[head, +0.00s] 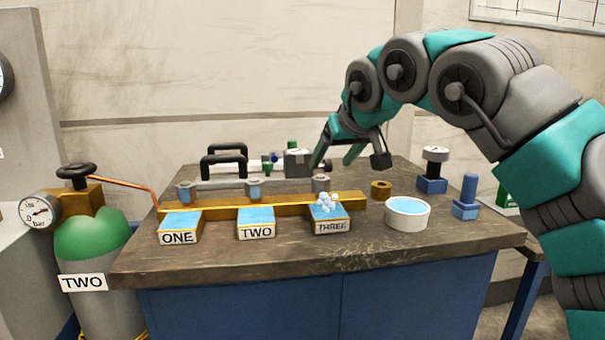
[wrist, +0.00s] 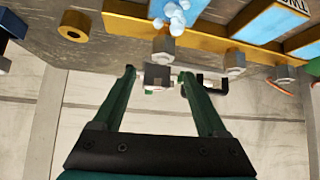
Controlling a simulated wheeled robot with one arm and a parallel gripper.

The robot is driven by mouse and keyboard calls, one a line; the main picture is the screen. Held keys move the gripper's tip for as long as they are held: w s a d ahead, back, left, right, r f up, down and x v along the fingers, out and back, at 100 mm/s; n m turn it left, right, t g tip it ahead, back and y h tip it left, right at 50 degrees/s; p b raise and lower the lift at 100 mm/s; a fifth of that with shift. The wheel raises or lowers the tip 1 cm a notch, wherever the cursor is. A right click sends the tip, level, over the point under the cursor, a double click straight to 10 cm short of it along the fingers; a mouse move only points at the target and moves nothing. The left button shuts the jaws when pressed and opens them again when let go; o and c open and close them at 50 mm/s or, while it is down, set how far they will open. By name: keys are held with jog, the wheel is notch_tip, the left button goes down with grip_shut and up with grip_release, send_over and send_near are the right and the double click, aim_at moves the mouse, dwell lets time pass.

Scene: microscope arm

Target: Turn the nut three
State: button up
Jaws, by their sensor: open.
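Nut three (head: 320,183) is a grey nut on the brass bar (head: 280,203), behind the blue-topped block labelled THREE (head: 331,226). White-blue bubbles (head: 326,203) sit on that block. My gripper (head: 337,155) is above and behind nut three, apart from it. In the wrist view, my gripper (wrist: 158,73) is open with two green fingers and nothing held. Nut three (wrist: 163,48) shows there just past the fingertips, roughly in line with the gap. Nut two (head: 254,188) and nut one (head: 185,191) stand further left on the bar.
A bowl of blue liquid (head: 407,213), a loose brass ring (head: 381,190) and blue-based posts (head: 466,196) stand to the right. Black handles (head: 224,160) and a grey block device (head: 298,162) are behind the bar. A green-topped cylinder labelled TWO (head: 92,240) with a gauge stands left.

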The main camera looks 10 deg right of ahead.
aim_at(321, 178)
jog(key=shift+a+f, duration=0.2)
jog(key=shift+f, duration=0.15)
jog(key=x, duration=0.7)
jog(key=shift+w+f, duration=0.15)
jog(key=shift+w, duration=0.05)
grip_shut()
